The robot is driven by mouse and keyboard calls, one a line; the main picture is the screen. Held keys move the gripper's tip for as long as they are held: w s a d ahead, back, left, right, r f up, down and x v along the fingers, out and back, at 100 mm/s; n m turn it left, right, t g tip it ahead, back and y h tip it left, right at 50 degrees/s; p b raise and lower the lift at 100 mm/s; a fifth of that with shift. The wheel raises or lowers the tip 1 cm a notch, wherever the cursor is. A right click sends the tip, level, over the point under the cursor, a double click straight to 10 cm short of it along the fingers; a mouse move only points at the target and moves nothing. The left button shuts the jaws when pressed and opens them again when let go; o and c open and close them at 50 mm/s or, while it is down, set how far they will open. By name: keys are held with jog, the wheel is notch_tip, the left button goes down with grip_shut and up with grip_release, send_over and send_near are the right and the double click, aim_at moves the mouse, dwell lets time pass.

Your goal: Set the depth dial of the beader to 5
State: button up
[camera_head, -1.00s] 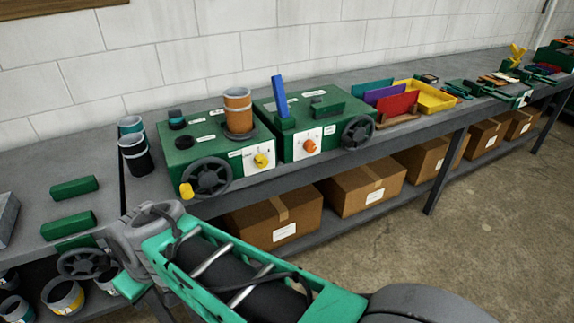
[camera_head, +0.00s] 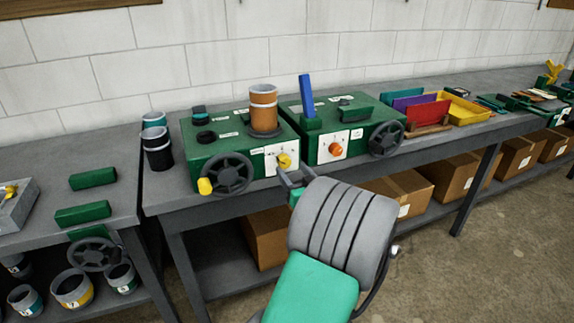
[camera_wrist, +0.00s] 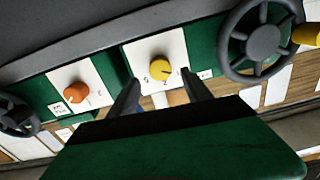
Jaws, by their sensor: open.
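Two green machines stand side by side on the bench. The left machine (camera_head: 215,150) has a white plate with a yellow dial (camera_head: 284,160); the right machine (camera_head: 372,116) has an orange dial (camera_head: 336,149). I cannot read which is the beader. My gripper (camera_head: 289,181) is open and empty, just in front of and below the yellow dial. In the wrist view my gripper (camera_wrist: 160,90) has a finger either side of the line to the yellow dial (camera_wrist: 160,70), which appears just past the tips. A "5" shows on its plate. The orange dial (camera_wrist: 76,92) is off to the left there.
A black handwheel (camera_head: 228,173) with a yellow knob is left of the yellow dial. Another handwheel (camera_head: 386,139) is at the right machine. A copper-coloured duct piece (camera_head: 263,108) stands on the left machine. Cardboard boxes (camera_head: 408,192) sit on the lower shelf.

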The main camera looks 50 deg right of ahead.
aim_at(286, 163)
jog(key=x, duration=0.4)
jog(key=shift+w+d+p, duration=0.15)
jog(key=shift+w+p, duration=0.1)
jog(key=shift+p, duration=0.05)
jog(key=shift+c, duration=0.5)
grip_shut()
